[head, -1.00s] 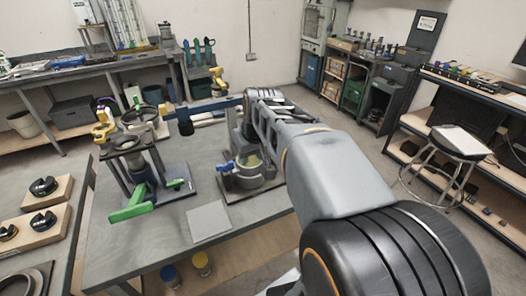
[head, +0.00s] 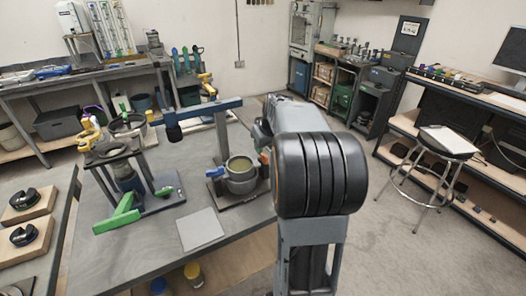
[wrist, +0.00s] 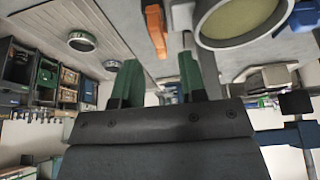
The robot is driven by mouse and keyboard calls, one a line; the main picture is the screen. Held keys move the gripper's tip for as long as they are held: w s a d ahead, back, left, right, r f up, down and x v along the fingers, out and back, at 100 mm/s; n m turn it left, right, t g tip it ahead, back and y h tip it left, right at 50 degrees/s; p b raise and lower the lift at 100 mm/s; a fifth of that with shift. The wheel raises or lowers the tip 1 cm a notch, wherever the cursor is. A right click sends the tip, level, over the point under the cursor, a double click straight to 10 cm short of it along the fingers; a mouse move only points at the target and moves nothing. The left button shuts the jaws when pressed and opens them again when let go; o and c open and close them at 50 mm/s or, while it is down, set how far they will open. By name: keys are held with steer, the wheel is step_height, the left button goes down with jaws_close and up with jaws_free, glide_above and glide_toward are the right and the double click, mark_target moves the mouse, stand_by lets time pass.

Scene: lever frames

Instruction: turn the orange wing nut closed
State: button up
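The orange wing nut (wrist: 155,30) shows in the wrist view as an upright orange bar at the top centre, just left of a round vessel (wrist: 238,40) with a yellowish inside. My gripper (wrist: 158,80) has two green-tipped fingers spread apart with nothing between them. The orange bar appears beyond the gap between the fingertips, apart from them. In the head view the vessel (head: 241,186) stands on the bench, and a small orange patch (head: 265,157) shows at its right, mostly hidden by my arm. My gripper is hidden there behind my arm.
A blue handle (head: 214,172) sticks out left of the vessel. A blue-grey horizontal arm on a post (head: 205,110) rises behind it. A stand with a green lever (head: 118,220) is at the left. A flat grey plate (head: 200,229) lies at the bench front.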

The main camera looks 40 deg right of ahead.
mark_target(263, 155)
steer(key=shift+x, duration=1.55)
jaws_close()
